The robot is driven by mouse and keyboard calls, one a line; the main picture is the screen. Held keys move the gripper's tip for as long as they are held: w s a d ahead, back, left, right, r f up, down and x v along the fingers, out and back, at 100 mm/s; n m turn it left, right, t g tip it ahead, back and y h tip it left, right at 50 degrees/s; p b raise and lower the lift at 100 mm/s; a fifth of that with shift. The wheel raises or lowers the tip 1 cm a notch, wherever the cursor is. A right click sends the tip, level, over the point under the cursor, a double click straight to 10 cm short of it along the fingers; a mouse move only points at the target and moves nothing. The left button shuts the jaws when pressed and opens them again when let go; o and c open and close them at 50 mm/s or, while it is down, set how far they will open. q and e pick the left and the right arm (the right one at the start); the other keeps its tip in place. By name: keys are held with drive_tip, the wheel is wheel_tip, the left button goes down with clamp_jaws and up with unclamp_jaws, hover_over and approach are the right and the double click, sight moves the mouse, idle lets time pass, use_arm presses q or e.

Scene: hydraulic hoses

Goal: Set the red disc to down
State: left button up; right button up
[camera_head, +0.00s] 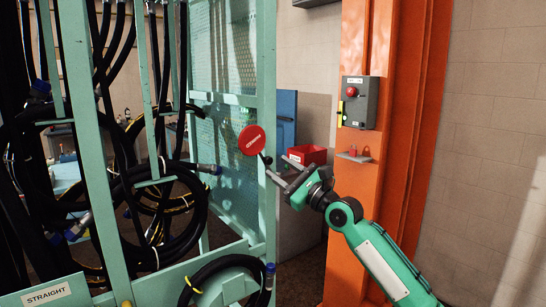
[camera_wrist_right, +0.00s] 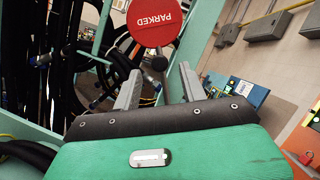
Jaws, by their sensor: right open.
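The red disc (camera_head: 251,140) is at the teal frame's right post, facing the head camera, with pale lettering. In the right wrist view the disc (camera_wrist_right: 155,20) reads "PARKED" upside down, cut by the top edge. A short dark lever with a round knob (camera_wrist_right: 160,62) sticks out below it; the knob also shows in the head view (camera_head: 267,159). My right gripper (camera_head: 276,171) is open just below and right of the disc. In the wrist view the knob lies near the gap between its fingertips (camera_wrist_right: 158,75); contact cannot be told. My left gripper is out of view.
The teal rack (camera_head: 262,60) with several black hoses (camera_head: 185,215) fills the left. An orange column (camera_head: 355,215) with a grey control box (camera_head: 359,103) stands right of my gripper. A red bin (camera_head: 307,155) is behind it. A loose hose hangs low at the front.

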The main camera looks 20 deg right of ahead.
sight(271, 162)
drive_tip(key=shift+p+x, duration=0.4)
drive_tip(key=shift+x, duration=1.25)
clamp_jaws()
